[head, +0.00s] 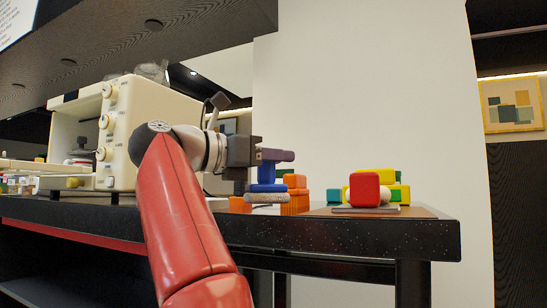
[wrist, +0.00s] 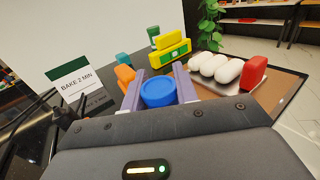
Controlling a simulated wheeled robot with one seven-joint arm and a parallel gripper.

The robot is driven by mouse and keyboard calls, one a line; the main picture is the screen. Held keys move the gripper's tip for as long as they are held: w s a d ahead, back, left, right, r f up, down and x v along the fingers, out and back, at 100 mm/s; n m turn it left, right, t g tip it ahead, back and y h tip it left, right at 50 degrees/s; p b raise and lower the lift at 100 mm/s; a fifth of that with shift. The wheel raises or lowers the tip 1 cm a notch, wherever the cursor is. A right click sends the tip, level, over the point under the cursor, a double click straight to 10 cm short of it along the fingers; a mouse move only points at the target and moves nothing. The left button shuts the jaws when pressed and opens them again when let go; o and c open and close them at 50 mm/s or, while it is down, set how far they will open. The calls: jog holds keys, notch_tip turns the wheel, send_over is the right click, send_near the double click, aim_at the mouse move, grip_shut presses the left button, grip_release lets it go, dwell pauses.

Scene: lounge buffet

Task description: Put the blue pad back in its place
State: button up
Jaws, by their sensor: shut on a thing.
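The blue pad (wrist: 158,92) shows as a round blue top between the two purple fingers of my gripper (wrist: 159,89) in the wrist view. In the head view my gripper (head: 277,155) points right above the counter, shut on the narrow upper part of the blue pad (head: 267,187). The pad's wider lower part is level, just above or touching a flat grey piece (head: 267,198); I cannot tell whether they touch. Its underside is hidden.
Orange blocks (head: 295,193) stand close beside the pad. A tray (wrist: 272,92) to the right holds white rounded pieces (wrist: 214,67) and a red block (wrist: 253,74). Yellow-green blocks (wrist: 170,53) stand behind. A "BAKE 2 MIN" card (wrist: 75,82) and a cream oven (head: 125,115) are left.

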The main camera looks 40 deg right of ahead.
jog(key=shift+f+b, duration=0.55)
jog(key=shift+f, duration=0.15)
jog(key=o, duration=1.6)
jog(key=shift+w+a+p, duration=0.45)
jog(key=shift+a, duration=1.85)
jog(key=shift+w+a+p, duration=0.4)
jog(key=shift+a+p, duration=0.05)
jog(key=shift+a, duration=1.85)
jog(key=shift+w+a+p, duration=0.45)
jog(key=shift+a, duration=1.85)
jog(key=shift+r, duration=0.1)
